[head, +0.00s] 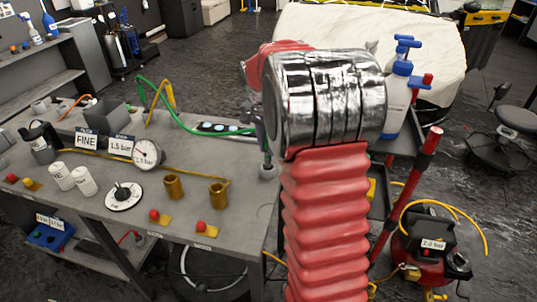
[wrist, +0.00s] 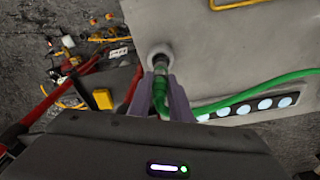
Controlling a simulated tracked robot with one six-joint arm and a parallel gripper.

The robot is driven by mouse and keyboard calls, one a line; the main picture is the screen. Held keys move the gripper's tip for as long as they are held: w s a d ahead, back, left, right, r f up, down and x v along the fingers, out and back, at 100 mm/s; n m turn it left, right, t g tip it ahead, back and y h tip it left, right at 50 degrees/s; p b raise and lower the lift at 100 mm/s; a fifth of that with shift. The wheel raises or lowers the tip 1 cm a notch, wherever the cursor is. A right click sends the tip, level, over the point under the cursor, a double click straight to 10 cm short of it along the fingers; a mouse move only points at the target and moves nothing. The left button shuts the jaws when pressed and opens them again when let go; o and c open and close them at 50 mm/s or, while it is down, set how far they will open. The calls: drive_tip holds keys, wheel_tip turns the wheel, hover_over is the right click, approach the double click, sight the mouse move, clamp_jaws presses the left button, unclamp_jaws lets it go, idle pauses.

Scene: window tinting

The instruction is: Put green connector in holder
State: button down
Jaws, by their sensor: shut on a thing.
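The green connector (wrist: 160,95) is between the two fingers of my gripper (wrist: 161,92) in the wrist view, and the gripper is shut on it. Its dark tip points at a round grey holder (wrist: 160,53) on the bench's edge; I cannot tell whether the tip is inside it or just above. In the head view the holder (head: 267,172) shows at the bench's right end, with my gripper (head: 265,145) over it, partly hidden by my red arm. The green hose (head: 195,127) runs from the connector leftwards over the bench.
The grey bench (head: 120,225) carries two brass cups (head: 218,194), a pressure gauge (head: 146,153), a dial (head: 124,196) and white bottles (head: 83,182). A strip with round lights (head: 218,127) lies near the holder. A red compressor (head: 430,255) stands on the floor at right.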

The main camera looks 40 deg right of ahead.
sight(268, 166)
drive_tip(key=shift+f, duration=1.85)
drive_tip(key=c, duration=1.6)
unclamp_jaws()
drive_tip(key=shift+f, duration=0.1)
drive_tip(key=r, duration=0.4)
drive_tip(key=a+r, duration=0.1)
drive_tip(key=r, duration=0.7)
drive_tip(key=shift+s+a, duration=0.3)
drive_tip(key=shift+a, duration=0.1)
